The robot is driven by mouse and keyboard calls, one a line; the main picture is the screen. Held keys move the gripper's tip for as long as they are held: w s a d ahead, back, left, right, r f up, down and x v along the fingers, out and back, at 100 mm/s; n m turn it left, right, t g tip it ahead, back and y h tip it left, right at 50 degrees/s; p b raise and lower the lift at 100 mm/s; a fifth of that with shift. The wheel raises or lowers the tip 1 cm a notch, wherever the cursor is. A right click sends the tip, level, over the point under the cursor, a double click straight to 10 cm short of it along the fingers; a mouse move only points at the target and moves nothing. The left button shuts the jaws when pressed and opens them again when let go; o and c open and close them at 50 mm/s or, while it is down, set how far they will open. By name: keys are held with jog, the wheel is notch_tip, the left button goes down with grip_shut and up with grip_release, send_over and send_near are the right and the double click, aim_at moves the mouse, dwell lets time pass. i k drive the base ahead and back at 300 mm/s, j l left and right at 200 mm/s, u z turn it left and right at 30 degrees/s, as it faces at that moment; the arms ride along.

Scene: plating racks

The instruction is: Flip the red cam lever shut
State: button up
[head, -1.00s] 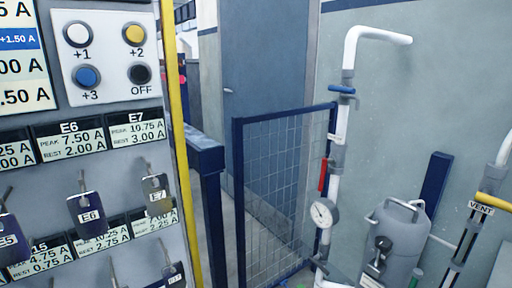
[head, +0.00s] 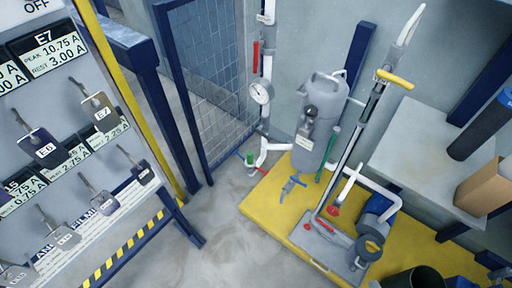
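Several red parts show, and I cannot tell for sure which is the cam lever. A long red handle (head: 256,54) hangs upright along the white vertical pipe. A red piece (head: 333,210) sits near the foot of the slanted grey post (head: 350,150), on a grey base plate (head: 322,245) on the yellow platform. These parts are small, and whether any lever is open or shut cannot be made out. My gripper is not in view.
The yellow platform (head: 270,212) also bears a grey tank (head: 320,110) and a blue pump-like unit (head: 377,212). A grey bench (head: 420,150) stands at right. A panel with hanging tags (head: 45,148) stands at left. Bare floor (head: 215,240) lies between panel and platform.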

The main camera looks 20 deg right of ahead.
aim_at(265, 173)
jog(key=i+j, duration=1.05)
jog(key=z, duration=0.05)
